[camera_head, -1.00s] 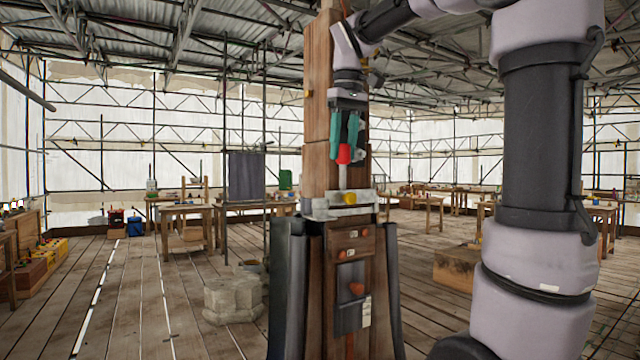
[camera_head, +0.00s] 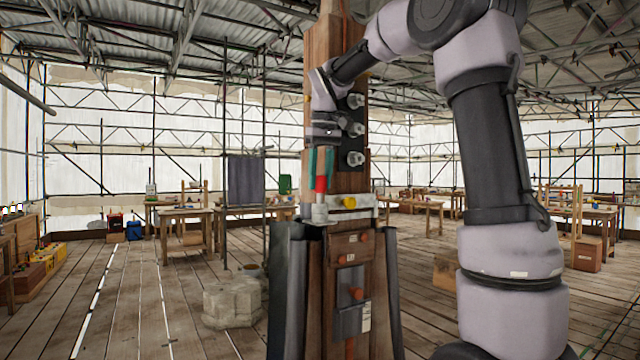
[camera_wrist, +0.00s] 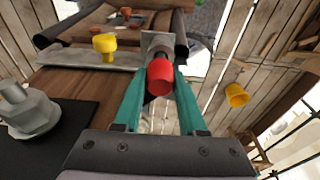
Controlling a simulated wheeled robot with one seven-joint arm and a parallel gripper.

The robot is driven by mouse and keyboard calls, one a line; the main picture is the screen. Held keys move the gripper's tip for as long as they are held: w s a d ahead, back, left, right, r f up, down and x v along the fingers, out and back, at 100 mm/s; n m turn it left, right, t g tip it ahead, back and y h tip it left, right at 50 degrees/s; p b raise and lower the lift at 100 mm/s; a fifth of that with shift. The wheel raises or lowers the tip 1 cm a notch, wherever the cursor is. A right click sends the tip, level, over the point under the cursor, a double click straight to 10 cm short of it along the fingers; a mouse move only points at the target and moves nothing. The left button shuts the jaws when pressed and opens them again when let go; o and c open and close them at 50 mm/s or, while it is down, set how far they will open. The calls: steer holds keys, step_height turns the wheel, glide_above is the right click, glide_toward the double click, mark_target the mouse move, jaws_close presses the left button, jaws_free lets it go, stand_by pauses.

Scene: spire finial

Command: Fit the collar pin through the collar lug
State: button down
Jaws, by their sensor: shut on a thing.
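The collar pin shows as a red head (camera_head: 321,184) in my gripper (camera_head: 320,166), whose teal fingers are shut on it. The red head (camera_wrist: 160,76) also sits between the fingers (camera_wrist: 158,90) in the wrist view. The pale collar (camera_head: 365,213) wraps the wooden spire, with a yellow knob (camera_head: 349,202) on its front. A grey block, seemingly the collar lug (camera_head: 319,213), is at the collar's left end, directly below the red head. It also shows beyond the head in the wrist view (camera_wrist: 158,42). The pin's shaft is mostly hidden; I cannot tell whether it is inside the lug.
Several grey bolts (camera_head: 355,130) stick out from the spire just right of my gripper. A dark-sided wooden stand with a front panel (camera_head: 350,300) is below the collar. A stone block (camera_head: 231,304) lies on the floor at left. Open air is left of the gripper.

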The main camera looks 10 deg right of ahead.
steer(key=shift+f, duration=0.6)
steer(key=shift+c, duration=2.4)
jaws_free()
steer(key=shift+f, duration=0.15)
step_height(320, 180, up, 11)
steer(key=s, duration=0.2)
steer(key=s+d+f+m+t, duration=0.2)
steer(key=s+d+f+m, duration=0.1)
steer(key=s+f, duration=0.6)
steer(key=s+d+f+m+t+y, duration=0.1)
steer(key=s+d+f+m+t, duration=0.1)
steer(key=s+f, duration=0.7)
steer(key=s+m+t, duration=0.1)
steer(key=s+m, duration=0.1)
steer(key=shift+s+d+f+m, duration=0.15)
steer(key=shift+d+f+m, duration=0.05)
steer(key=shift+d+m, duration=0.2)
